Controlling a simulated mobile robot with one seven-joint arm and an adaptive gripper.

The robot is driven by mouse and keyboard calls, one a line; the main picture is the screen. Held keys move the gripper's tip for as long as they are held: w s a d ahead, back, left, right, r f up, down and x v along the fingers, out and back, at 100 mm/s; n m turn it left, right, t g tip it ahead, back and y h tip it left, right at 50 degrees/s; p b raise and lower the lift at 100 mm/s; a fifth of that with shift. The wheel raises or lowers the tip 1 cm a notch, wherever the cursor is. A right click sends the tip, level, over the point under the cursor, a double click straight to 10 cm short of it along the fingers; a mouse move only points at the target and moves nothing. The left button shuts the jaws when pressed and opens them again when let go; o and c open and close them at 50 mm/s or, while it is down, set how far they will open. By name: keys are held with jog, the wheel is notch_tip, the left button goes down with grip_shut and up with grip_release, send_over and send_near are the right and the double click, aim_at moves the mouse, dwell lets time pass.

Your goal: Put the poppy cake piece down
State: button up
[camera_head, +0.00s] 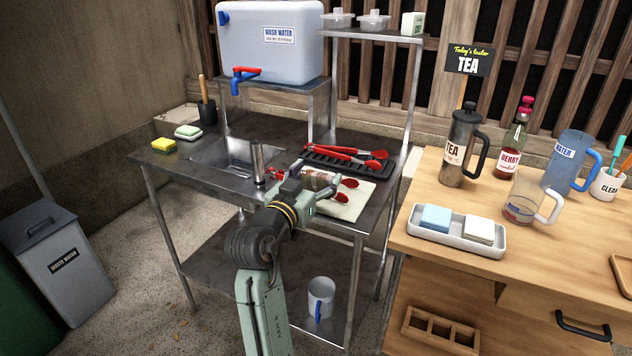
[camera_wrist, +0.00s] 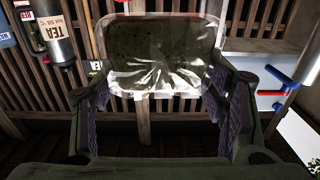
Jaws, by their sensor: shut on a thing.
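The poppy cake piece (camera_wrist: 160,50) is a dark, speckled block in crinkled clear wrap. It sits between the fingertips of my gripper (camera_wrist: 162,72) in the wrist view. In the head view my gripper (camera_head: 312,188) is over the front right part of the metal sink bench (camera_head: 215,182), shut on the wrapped piece (camera_head: 318,179). The piece is partly hidden there by the gripper. I cannot tell how high it is above the bench.
A pale cloth (camera_head: 346,209) with red-ended tongs lies close by the gripper, before a black rack (camera_head: 320,158). A steel tap (camera_head: 257,163) stands left by the sink (camera_head: 228,154). The wooden table (camera_head: 450,250) at right holds a white tray (camera_head: 455,236), jugs and a bottle.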

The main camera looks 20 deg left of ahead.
aim_at(316, 189)
jog(key=shift+w+a, duration=0.15)
jog(key=shift+w, duration=0.25)
jog(key=shift+w+f, duration=0.1)
jog(key=shift+f, duration=0.1)
notch_tip(316, 189, down, 3)
jog(key=shift+p, duration=0.65)
jog(key=shift+f, duration=0.1)
jog(key=shift+f+b, duration=0.25)
jog(key=shift+b, duration=0.1)
jog(key=o, duration=0.7)
jog(key=shift+r, duration=0.1)
